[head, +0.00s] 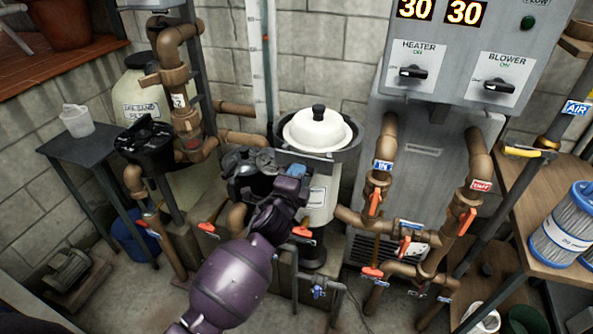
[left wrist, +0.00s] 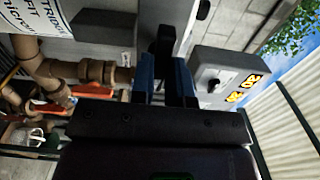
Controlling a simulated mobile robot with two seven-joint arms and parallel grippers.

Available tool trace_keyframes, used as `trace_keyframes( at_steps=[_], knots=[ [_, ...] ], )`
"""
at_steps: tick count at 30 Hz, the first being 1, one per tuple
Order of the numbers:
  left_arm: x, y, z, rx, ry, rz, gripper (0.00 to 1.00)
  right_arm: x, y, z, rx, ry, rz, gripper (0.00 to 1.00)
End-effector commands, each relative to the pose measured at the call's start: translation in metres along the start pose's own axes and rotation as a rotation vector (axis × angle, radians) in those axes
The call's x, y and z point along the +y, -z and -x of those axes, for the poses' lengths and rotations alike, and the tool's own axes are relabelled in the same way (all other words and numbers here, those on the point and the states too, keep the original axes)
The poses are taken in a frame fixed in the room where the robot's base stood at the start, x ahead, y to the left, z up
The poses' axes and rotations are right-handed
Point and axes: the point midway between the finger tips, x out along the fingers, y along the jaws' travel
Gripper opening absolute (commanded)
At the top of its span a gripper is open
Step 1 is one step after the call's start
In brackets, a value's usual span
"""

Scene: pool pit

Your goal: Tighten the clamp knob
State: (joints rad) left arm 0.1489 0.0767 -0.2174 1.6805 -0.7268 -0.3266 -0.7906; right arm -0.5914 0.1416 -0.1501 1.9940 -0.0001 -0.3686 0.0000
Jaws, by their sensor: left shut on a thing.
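The filter canister (head: 317,200) is white with a domed white lid (head: 317,130) that has a black knob on top. A dark clamp band (head: 347,158) runs around it under the lid. My left gripper (head: 293,168) is at the front left of this band, its arm rising from the bottom of the head view. In the left wrist view the blue fingertips (left wrist: 166,75) are shut on a dark part (left wrist: 163,46) at the band, which I take as the clamp knob. In the head view the gripper hides the knob. My right gripper is not in view.
A black pump (head: 250,165) stands just left of the gripper. Brown pipes with red-handled valves (head: 375,203) are to the right, below the grey heater panel (head: 440,60). A wooden shelf with a filter cartridge (head: 565,228) is at far right. Bare floor shows at lower left.

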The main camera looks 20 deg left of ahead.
Motion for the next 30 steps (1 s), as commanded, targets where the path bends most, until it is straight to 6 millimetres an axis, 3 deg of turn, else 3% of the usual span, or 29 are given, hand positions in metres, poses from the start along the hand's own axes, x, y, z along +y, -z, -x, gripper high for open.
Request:
trace_keyframes(
  at_steps=[12,21,30],
  knots=[
    [-0.004,-0.001,0.0,0.002,-0.002,-0.787,0.0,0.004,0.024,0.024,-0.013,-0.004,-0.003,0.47],
    [-0.002,-0.001,0.0,0.003,-0.002,-1.323,0.0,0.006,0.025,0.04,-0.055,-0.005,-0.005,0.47],
    [0.0,-0.001,0.0,0.0,0.0,-1.666,0.0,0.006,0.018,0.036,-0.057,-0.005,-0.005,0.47]
  ],
)
